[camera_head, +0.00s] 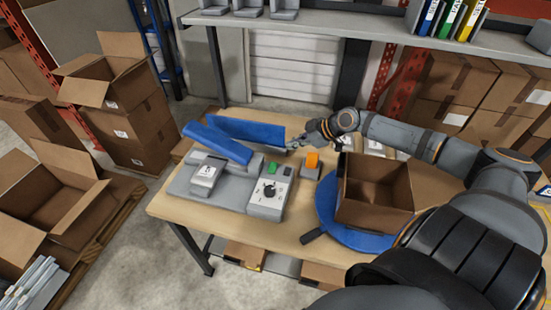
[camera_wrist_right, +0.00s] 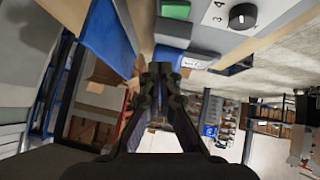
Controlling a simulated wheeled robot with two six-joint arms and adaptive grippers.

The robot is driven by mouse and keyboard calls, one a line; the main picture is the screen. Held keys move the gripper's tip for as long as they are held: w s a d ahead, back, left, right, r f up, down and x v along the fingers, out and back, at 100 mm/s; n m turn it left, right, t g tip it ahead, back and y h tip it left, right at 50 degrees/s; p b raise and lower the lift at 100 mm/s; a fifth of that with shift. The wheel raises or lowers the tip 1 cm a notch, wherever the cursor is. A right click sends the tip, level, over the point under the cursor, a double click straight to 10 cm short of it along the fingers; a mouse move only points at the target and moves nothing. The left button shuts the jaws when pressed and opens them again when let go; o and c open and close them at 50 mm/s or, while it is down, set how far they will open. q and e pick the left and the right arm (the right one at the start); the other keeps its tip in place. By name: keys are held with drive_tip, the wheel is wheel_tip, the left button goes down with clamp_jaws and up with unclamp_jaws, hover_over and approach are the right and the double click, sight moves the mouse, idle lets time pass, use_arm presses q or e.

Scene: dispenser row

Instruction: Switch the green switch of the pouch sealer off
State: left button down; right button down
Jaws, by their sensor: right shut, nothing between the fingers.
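The pouch sealer (camera_head: 234,190) is a grey machine with blue bars on the wooden table. Its green switch (camera_head: 272,169) sits on the top, behind the panel with the black dial (camera_head: 270,191). The green switch also shows at the top edge of the right wrist view (camera_wrist_right: 176,9), partly cut off. Whether it is on or off I cannot tell. My right gripper (camera_head: 293,147) is shut and empty, behind and slightly right of the green switch, apart from it. Its closed fingers show in the right wrist view (camera_wrist_right: 161,72). My left gripper is not in view.
An orange button (camera_head: 312,159) on a grey block stands right of the sealer. An open cardboard box (camera_head: 374,195) stands on a blue round turntable (camera_head: 345,236) farther right. A grey shelf (camera_head: 350,27) spans the back above the table. Open cartons stand on the left.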

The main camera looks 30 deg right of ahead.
wheel_tip(320, 180, down, 2)
drive_tip(key=w+b, duration=0.1)
drive_tip(key=b, duration=0.1)
drive_tip(key=p, duration=0.1)
hover_over(275, 163)
drive_tip(key=f, duration=0.4)
drive_tip(key=shift+s+a, duration=0.25)
drive_tip(key=shift+s, duration=0.15)
drive_tip(key=f, duration=0.2)
drive_tip(key=f+p, duration=0.1)
drive_tip(key=shift+w+d+f, duration=0.15)
drive_tip(key=shift+w+f, duration=0.15)
drive_tip(key=shift+f, duration=0.05)
drive_tip(key=shift+d+f, duration=0.15)
drive_tip(key=shift+f, duration=0.3)
